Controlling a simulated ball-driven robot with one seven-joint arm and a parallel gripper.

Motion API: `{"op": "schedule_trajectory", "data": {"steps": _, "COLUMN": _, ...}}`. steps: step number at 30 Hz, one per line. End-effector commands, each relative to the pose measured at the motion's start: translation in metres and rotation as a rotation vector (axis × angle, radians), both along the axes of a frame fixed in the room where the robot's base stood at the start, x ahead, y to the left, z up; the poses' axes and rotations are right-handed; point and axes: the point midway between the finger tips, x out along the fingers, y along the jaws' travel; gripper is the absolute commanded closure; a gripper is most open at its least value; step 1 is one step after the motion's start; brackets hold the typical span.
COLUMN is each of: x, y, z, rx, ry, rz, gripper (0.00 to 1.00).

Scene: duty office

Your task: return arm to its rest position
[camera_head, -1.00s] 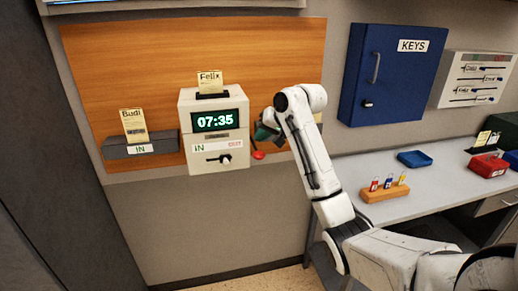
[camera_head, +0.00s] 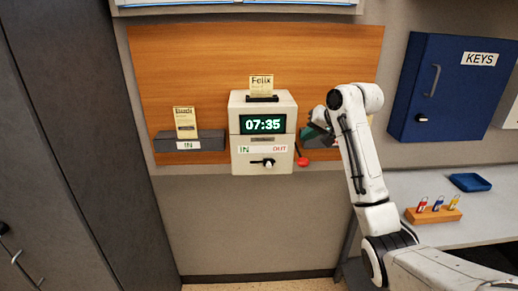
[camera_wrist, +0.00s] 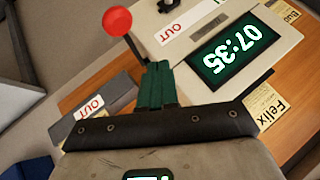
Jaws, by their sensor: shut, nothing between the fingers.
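My gripper (camera_head: 308,132) is raised in front of the wooden wall board, just right of the white time clock (camera_head: 236,155). In the wrist view, its dark green fingers (camera_wrist: 157,84) are together with nothing between them. They appear close beside the clock's lever with the red knob (camera_wrist: 117,20); I cannot tell whether they touch its dark stem. The knob also shows in the head view (camera_head: 303,161), below the gripper. My arm is bent upward, covering part of the board's right side.
A card marked Felix (camera_head: 261,83) stands in the clock's top. Another card (camera_head: 184,121) is in the IN rack (camera_head: 209,141). An OUT rack (camera_wrist: 97,84) is near the gripper.

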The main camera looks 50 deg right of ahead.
Motion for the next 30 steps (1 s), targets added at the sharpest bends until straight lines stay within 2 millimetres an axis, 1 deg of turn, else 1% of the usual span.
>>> {"op": "schedule_trajectory", "data": {"steps": 7, "x": 0.001, "y": 0.001, "z": -0.002, "rx": 0.001, "ry": 0.000, "rz": 0.002, "gripper": 1.00}}
{"op": "schedule_trajectory", "data": {"steps": 9, "x": 0.004, "y": 0.008, "z": -0.009, "rx": 0.004, "ry": 0.005, "rz": 0.014, "gripper": 1.00}}
{"op": "schedule_trajectory", "data": {"steps": 11, "x": 0.010, "y": 0.021, "z": -0.024, "rx": 0.009, "ry": 0.014, "rz": 0.033, "gripper": 1.00}}
{"op": "schedule_trajectory", "data": {"steps": 14, "x": 0.022, "y": 0.057, "z": -0.061, "rx": 0.018, "ry": 0.037, "rz": 0.088, "gripper": 1.00}}
{"op": "schedule_trajectory", "data": {"steps": 15, "x": 0.027, "y": 0.076, "z": -0.079, "rx": 0.020, "ry": 0.049, "rz": 0.117, "gripper": 1.00}}
{"op": "schedule_trajectory", "data": {"steps": 17, "x": 0.031, "y": 0.106, "z": -0.108, "rx": 0.024, "ry": 0.073, "rz": 0.160, "gripper": 1.00}}
{"op": "schedule_trajectory", "data": {"steps": 18, "x": 0.032, "y": 0.127, "z": -0.128, "rx": 0.026, "ry": 0.091, "rz": 0.191, "gripper": 1.00}}
{"op": "schedule_trajectory", "data": {"steps": 20, "x": 0.031, "y": 0.158, "z": -0.156, "rx": 0.026, "ry": 0.120, "rz": 0.235, "gripper": 1.00}}
{"op": "schedule_trajectory", "data": {"steps": 21, "x": 0.029, "y": 0.179, "z": -0.174, "rx": 0.023, "ry": 0.141, "rz": 0.266, "gripper": 1.00}}
{"op": "schedule_trajectory", "data": {"steps": 23, "x": 0.022, "y": 0.209, "z": -0.201, "rx": 0.020, "ry": 0.174, "rz": 0.312, "gripper": 1.00}}
{"op": "schedule_trajectory", "data": {"steps": 24, "x": 0.015, "y": 0.230, "z": -0.219, "rx": 0.017, "ry": 0.199, "rz": 0.344, "gripper": 1.00}}
{"op": "schedule_trajectory", "data": {"steps": 26, "x": 0.002, "y": 0.260, "z": -0.244, "rx": 0.008, "ry": 0.238, "rz": 0.392, "gripper": 1.00}}
{"op": "schedule_trajectory", "data": {"steps": 27, "x": -0.008, "y": 0.278, "z": -0.261, "rx": 0.002, "ry": 0.266, "rz": 0.425, "gripper": 1.00}}
{"op": "schedule_trajectory", "data": {"steps": 29, "x": -0.027, "y": 0.305, "z": -0.284, "rx": -0.012, "ry": 0.310, "rz": 0.474, "gripper": 1.00}}
{"op": "schedule_trajectory", "data": {"steps": 30, "x": -0.040, "y": 0.321, "z": -0.298, "rx": -0.023, "ry": 0.339, "rz": 0.507, "gripper": 1.00}}
